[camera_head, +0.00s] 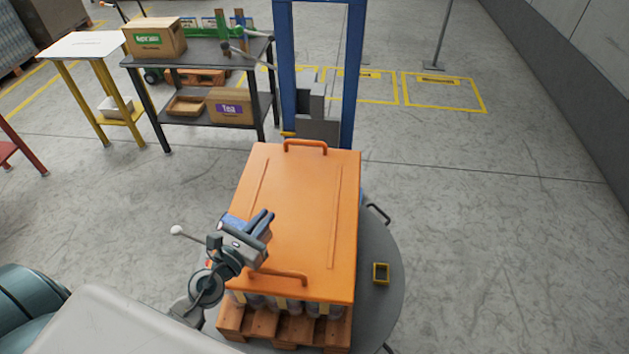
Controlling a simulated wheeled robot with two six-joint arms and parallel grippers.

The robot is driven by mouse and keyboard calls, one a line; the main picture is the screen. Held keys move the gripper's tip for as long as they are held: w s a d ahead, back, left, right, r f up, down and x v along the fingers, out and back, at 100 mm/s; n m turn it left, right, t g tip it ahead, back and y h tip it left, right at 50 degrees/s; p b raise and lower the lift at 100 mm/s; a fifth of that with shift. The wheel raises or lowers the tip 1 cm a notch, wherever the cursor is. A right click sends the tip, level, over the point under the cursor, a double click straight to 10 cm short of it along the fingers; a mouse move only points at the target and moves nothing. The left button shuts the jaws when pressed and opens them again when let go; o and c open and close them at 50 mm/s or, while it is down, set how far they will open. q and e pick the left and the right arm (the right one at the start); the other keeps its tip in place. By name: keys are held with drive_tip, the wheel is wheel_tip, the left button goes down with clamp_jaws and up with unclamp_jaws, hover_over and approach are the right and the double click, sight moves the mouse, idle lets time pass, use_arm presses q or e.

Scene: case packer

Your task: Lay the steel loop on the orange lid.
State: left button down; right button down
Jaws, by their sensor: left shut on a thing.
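The orange lid (297,208) lies flat on top of the load in the middle of the view, with an orange handle at its far end and one at its near end. My left gripper (262,220) is over the lid's left side, near the front handle, with its fingers pointing up and right in the picture. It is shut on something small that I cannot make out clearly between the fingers. I cannot identify the steel loop with certainty. A dark curved bar (378,213) shows beside the lid's right edge. My right gripper is not in view.
The load stands on a wooden pallet (262,323) on a round grey turntable (385,310). A blue mast (284,70) rises behind the lid. A dark shelf table (190,57) stands back left. Floor at right is clear.

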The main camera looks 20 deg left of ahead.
use_arm(q)
drive_tip(key=w+a+f+b, duration=0.1)
drive_tip(key=w+a, duration=0.1)
drive_tip(key=w, duration=0.2)
drive_tip(key=w+a+f+b, duration=0.2)
drive_tip(key=w+a, duration=0.1)
drive_tip(key=w, duration=0.2)
drive_tip(key=w+a+f+b, duration=0.1)
drive_tip(key=w+a, duration=0.1)
drive_tip(key=w, duration=0.3)
drive_tip(key=shift+a+f+b, duration=0.35)
drive_tip(key=shift+a+f, duration=0.05)
drive_tip(key=shift+f, duration=0.1)
drive_tip(key=shift+f, duration=0.15)
drive_tip(key=c, duration=1.5)
unclamp_jaws()
